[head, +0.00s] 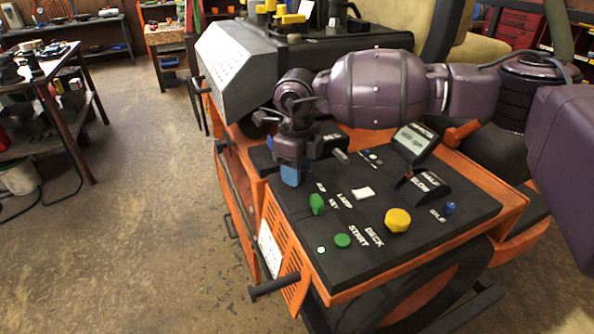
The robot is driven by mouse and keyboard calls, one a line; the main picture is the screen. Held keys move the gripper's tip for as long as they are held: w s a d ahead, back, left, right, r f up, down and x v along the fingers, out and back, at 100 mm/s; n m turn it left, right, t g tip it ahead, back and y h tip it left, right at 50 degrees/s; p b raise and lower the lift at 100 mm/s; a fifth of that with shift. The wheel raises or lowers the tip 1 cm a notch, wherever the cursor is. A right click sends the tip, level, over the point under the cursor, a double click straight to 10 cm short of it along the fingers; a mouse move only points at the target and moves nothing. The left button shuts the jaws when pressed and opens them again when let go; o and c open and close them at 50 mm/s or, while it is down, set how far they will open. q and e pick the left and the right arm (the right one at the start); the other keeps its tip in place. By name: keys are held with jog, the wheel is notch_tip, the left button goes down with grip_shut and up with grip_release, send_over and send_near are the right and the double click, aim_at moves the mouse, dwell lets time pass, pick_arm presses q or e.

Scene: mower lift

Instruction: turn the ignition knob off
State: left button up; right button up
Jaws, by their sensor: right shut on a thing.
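The mower's black control panel (292,211) fills the middle of the head view. A green winged knob (316,204), next to the label KEY, stands on its left side, uncovered. My right gripper (290,166) points down at the panel's far left corner, beyond and left of the green knob and apart from it. It is shut on a small blue piece (291,178) at its tip; the fingers hide most of it, so I cannot tell exactly what it is. My left gripper is not in view.
The panel also holds a white switch (363,193), a yellow DECK knob (397,220), a green START button (342,240), a blue IDLE knob (449,208) and a small display (412,142). A workbench (40,66) stands at the left; the floor (150,200) between is open.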

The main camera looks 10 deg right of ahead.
jog(key=n+b, duration=0.1)
jog(key=n, duration=0.1)
jog(key=shift+f+n+b, duration=0.15)
jog(key=shift+n+b, duration=0.15)
jog(key=n+b, duration=0.2)
jog(key=n, duration=0.1)
jog(key=shift+n, duration=0.3)
jog(key=n+b, duration=0.1)
jog(key=n, duration=0.1)
jog(key=shift+n, duration=0.4)
pick_arm(q)
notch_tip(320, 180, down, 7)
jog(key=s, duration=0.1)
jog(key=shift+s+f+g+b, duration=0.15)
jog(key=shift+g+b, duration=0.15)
jog(key=shift+b, duration=0.1)
pick_arm(e)
jog(key=shift+r+n, duration=0.25)
jog(key=shift+n, duration=0.65)
jog(key=o, duration=0.8)
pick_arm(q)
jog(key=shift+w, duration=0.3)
pick_arm(e)
jog(key=shift+o, duration=0.6)
